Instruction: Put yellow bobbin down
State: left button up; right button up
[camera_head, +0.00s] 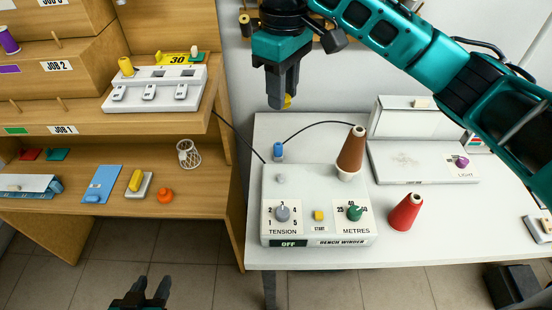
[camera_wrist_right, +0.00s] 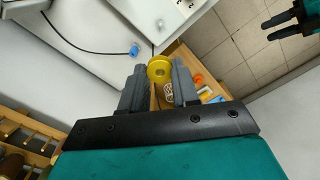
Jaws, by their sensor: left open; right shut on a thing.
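My right gripper (camera_head: 283,100) is shut on a yellow bobbin (camera_head: 288,101), held in the air above the left back part of the white table. In the right wrist view the yellow bobbin (camera_wrist_right: 160,71) shows between the two grey fingers, its round end and centre facing the camera. My left gripper (camera_head: 143,297) is open and empty at the bottom edge of the head view, over the floor. It also shows at the top right of the right wrist view (camera_wrist_right: 290,25).
The bench winder (camera_head: 320,240) carries a brown cone (camera_head: 352,152); a blue piece (camera_head: 278,150) stands behind it. A red cone (camera_head: 406,212) and a light box (camera_head: 424,162) are on the table (camera_head: 420,254). The shelf holds a white counter (camera_head: 155,90) and small items.

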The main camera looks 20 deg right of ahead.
notch_tip(320, 180, down, 13)
jog(key=shift+s+f+b, duration=0.1)
jog(key=shift+f+b, duration=0.05)
jog(key=shift+b, duration=0.7)
notch_tip(320, 180, down, 6)
jog(key=shift+r+b, duration=0.2)
jog(key=shift+b, duration=0.15)
jog(key=shift+f, duration=0.25)
jog(key=shift+a+f, duration=0.1)
jog(key=shift+f, duration=0.2)
